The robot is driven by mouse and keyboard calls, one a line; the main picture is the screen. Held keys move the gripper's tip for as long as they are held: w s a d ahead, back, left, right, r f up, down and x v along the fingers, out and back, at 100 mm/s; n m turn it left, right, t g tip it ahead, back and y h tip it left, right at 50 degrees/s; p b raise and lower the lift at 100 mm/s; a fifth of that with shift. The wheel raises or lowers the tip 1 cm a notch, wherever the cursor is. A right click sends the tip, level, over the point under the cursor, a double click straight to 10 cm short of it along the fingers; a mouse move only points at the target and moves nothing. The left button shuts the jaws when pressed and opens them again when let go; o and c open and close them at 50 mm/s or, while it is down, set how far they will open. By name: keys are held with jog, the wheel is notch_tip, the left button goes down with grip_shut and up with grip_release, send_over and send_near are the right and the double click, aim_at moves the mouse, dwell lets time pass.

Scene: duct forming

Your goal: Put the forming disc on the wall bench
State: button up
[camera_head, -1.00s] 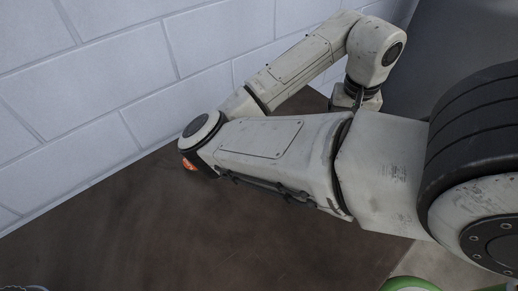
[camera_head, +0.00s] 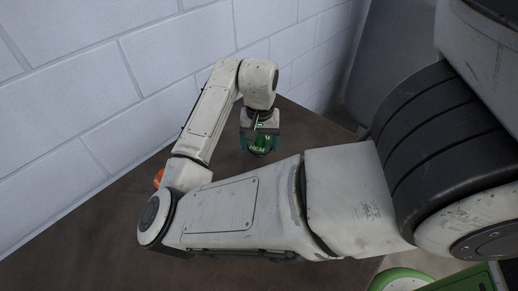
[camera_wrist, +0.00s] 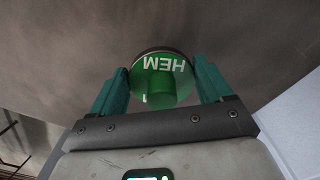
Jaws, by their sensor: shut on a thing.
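The forming disc (camera_head: 258,150) is green with white HEM lettering. In the wrist view the disc (camera_wrist: 163,78) shows its lettered face, a round green knob and a dark rim. My gripper (camera_head: 261,141) is shut on it, with one teal finger on each side. The wall bench (camera_head: 75,255) is the brown surface along the white block wall. The disc is over the bench near its far part; its underside is hidden, so I cannot tell whether it touches the surface.
The white block wall (camera_head: 75,110) runs close along the bench's left and back. A small orange thing (camera_head: 158,178) shows partly behind my arm. A green-rimmed round thing (camera_head: 402,280) and a green box (camera_head: 470,278) are at the lower right. The bench around the disc looks clear.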

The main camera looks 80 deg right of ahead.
aim_at(259, 145)
jog(key=shift+w+f, duration=0.1)
jog(key=shift+f, duration=1.5)
jog(key=shift+f, duration=0.2)
jog(key=o, duration=1.3)
jog(key=shift+o, duration=0.2)
notch_tip(259, 145, up, 12)
jog(key=shift+r+p, duration=0.25)
jog(key=shift+p, duration=0.05)
